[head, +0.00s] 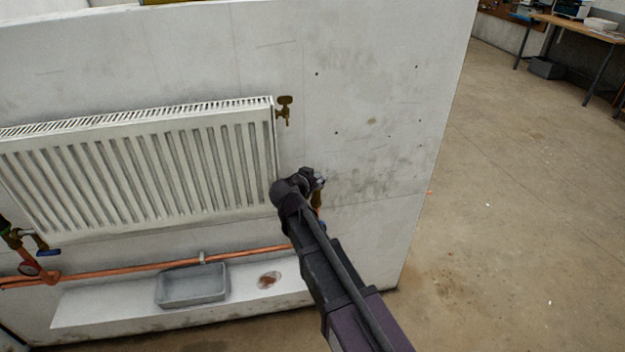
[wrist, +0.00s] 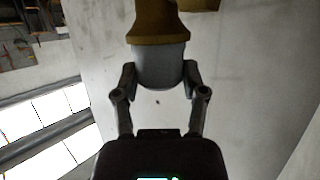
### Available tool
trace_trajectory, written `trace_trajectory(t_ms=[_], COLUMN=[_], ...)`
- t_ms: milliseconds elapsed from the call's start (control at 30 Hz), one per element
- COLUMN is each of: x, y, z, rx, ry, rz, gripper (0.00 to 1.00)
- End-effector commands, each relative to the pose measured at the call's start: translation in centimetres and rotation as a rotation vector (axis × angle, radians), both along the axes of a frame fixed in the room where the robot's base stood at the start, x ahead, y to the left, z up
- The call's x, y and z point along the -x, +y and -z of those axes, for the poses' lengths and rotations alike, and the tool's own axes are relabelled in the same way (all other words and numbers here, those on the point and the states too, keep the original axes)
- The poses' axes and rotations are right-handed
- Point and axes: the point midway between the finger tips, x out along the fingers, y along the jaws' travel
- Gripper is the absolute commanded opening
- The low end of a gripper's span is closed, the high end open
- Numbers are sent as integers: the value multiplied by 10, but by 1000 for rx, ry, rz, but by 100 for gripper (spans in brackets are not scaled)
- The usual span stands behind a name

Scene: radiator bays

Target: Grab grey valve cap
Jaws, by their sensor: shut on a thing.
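The grey valve cap (wrist: 158,67) shows in the wrist view at the top middle, a rounded grey piece seated against a brass valve body (wrist: 157,22). My gripper (wrist: 159,78) has one finger on each side of the cap and is shut on it. In the head view my gripper (head: 318,181) is at the lower right corner of the radiator (head: 140,165), by the brass valve. My arm hides most of that valve and the cap there.
A copper pipe (head: 150,269) runs below the radiator. A grey tray (head: 192,286) sits on the white ledge (head: 95,308) under it. Another brass valve (head: 284,108) is at the radiator's upper right. Open floor (head: 500,220) lies right of the wall panel, with a workbench (head: 585,33) beyond.

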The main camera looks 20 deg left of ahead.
Motion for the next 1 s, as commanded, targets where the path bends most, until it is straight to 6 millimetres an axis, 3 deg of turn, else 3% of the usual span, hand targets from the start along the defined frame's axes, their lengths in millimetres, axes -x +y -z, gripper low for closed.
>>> trace_trajectory(t_ms=[467, 933, 1000], x=[0, 0, 22], y=[0, 0, 0], z=[-5, -42, -38], rx=[0, 0, 0], ry=[0, 0, 1], rz=[0, -1, -3], gripper=[37, 37, 37])
